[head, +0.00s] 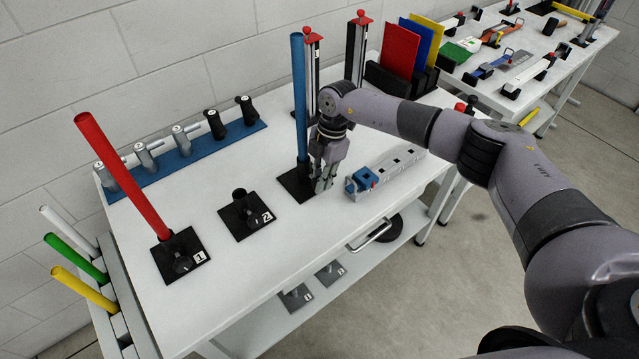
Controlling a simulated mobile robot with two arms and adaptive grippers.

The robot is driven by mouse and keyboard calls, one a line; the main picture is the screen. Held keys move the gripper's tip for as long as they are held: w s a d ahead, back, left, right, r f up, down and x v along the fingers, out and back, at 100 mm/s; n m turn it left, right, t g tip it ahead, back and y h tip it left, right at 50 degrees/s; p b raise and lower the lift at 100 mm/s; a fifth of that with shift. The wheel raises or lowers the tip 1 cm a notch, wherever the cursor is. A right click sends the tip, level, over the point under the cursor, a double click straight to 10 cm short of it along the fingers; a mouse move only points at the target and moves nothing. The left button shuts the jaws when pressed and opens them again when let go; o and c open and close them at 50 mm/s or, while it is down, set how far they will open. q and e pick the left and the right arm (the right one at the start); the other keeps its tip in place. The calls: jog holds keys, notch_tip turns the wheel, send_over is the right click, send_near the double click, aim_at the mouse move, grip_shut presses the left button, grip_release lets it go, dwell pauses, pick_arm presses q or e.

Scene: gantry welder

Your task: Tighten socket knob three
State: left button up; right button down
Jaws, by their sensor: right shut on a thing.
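The third socket (293,184) is a black square base near the middle of the white table. A blue tube (298,90) stands almost upright in it. My right gripper (324,184) points down at the right side of this socket, close beside the tube. Its fingers are shut at the place of the socket's knob, which they hide; the number label is also hidden. Socket two (246,214) is empty, with its label showing. Socket one (180,256) holds a tilted red tube (125,177). My left gripper is not in view.
A grey rail with a blue block (364,178) lies just right of my gripper. A blue rack (187,157) with several tool-like parts runs along the back left. Coloured panels (401,48) stand at the back right. The table's front left is clear.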

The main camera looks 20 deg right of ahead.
jog(key=g+y+b, duration=0.1)
jog(key=y+b, duration=0.1)
jog(key=b, duration=0.1)
jog(key=f+y+b, duration=0.1)
jog(key=y+b, duration=0.2)
jog(key=b, duration=0.1)
jog(key=g+y+b, duration=0.1)
jog(key=y+b, duration=0.1)
jog(key=b, duration=0.2)
jog(key=shift+w+d+f+g+y, duration=0.15)
jog(key=shift+d+g+y, duration=0.15)
jog(key=shift+r+g+y+b, duration=0.2)
jog(key=shift+g+y+b, duration=0.1)
jog(key=shift+y+b, duration=0.45)
jog(key=c, duration=1.6)
grip_release()
jog(key=shift+o, duration=0.2)
jog(key=shift+f, duration=0.1)
jog(key=shift+h, duration=0.25)
